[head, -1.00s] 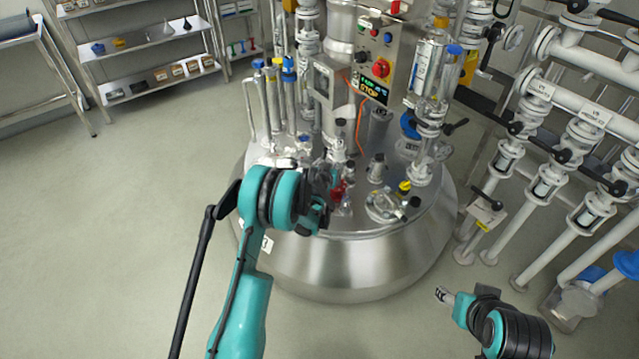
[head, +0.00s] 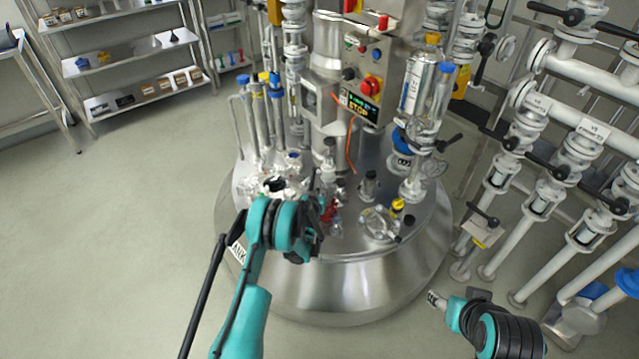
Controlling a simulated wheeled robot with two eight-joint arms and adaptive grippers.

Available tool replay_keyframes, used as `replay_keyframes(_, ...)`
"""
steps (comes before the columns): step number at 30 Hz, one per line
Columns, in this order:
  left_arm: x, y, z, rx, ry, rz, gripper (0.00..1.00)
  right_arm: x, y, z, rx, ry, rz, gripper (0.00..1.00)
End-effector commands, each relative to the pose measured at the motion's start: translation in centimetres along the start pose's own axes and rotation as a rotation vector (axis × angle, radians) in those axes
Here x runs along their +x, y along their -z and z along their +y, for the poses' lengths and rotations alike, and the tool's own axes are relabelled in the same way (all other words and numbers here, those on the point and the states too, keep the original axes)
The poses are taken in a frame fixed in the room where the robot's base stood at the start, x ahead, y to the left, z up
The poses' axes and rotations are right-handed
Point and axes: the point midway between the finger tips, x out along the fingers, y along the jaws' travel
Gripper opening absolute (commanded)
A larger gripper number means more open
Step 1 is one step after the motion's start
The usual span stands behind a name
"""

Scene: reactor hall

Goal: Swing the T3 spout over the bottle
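My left gripper (head: 318,212) is over the front of the steel reactor lid, beside a small clear glass piece with red parts (head: 333,216). My own arm partly hides its fingers, so I cannot tell whether it is open or shut, or touching anything. I cannot make out a T3 label, and cannot say for sure which fitting is the spout or which glass piece is the bottle. My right gripper (head: 437,300) is low at the right, in front of the reactor (head: 345,285) and apart from it; its fingers are too small to read.
A control box (head: 368,75) with a red knob and a lit display stands above the lid. A round sight glass (head: 380,223) is on the lid's right. White valved pipes (head: 560,150) crowd the right side. Shelves (head: 140,65) stand back left. The left floor is clear.

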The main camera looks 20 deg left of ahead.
Motion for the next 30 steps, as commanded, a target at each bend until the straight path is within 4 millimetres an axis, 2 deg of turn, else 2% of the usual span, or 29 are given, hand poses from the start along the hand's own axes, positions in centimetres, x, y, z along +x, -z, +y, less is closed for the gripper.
replay_keyframes(11, 0.11, -0.3, -0.02, 0.0, 0.001, 0.0, 0.34, 0.0, -0.03, 0.0, 0.0, 0.0, 0.0, 0.55)
replay_keyframes(14, 0.11, -0.3, -0.02, 0.0, 0.001, 0.0, 0.13, 0.0, -0.03, 0.0, 0.0, 0.0, 0.0, 0.55)
replay_keyframes(15, 0.11, -0.29, -0.02, 0.0, 0.001, 0.0, 0.02, 0.0, -0.03, 0.0, 0.0, 0.0, 0.0, 0.55)
replay_keyframes(16, 0.11, -0.29, -0.02, 0.0, 0.001, 0.0, 0.0, 0.0, -0.03, 0.0, 0.0, 0.0, 0.0, 0.55)
replay_keyframes(30, -0.06, -0.33, 0.34, -0.011, 0.032, 0.0, 0.0, 0.0, -0.02, 0.0, 0.0, 0.0, 0.0, 0.55)
